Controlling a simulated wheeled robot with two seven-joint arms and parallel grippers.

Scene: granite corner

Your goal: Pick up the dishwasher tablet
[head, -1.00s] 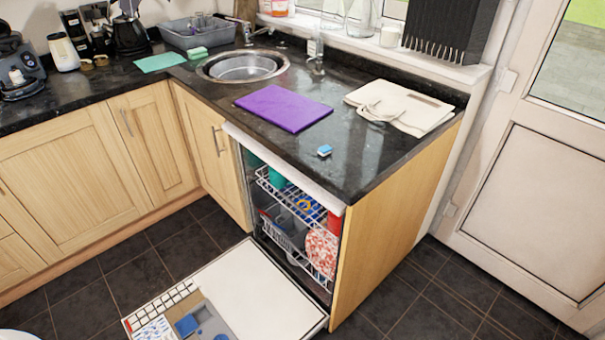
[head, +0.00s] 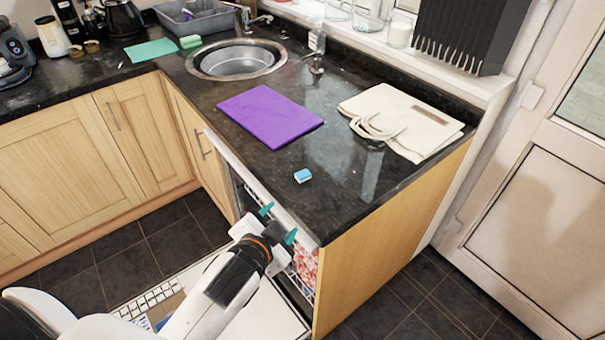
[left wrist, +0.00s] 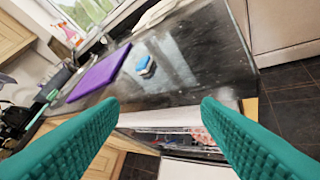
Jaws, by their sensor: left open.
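The dishwasher tablet (head: 302,175) is a small blue and white block. It lies on the black granite worktop (head: 345,190) near the front edge, to the right of the purple board. My left gripper (head: 278,223) has teal fingers and is in front of the worktop edge, over the open dishwasher, apart from the tablet. In the left wrist view, the fingers (left wrist: 160,105) are spread wide with nothing between them. The tablet (left wrist: 145,66) shows there beyond the fingertips, slightly left of centre. My right gripper is not in view.
A purple board (head: 268,116) lies behind the tablet, and a cream cloth bag (head: 405,125) lies to the right. The sink (head: 238,62) is farther back. The dishwasher door (head: 262,312) is folded down below my left arm. The worktop around the tablet is clear.

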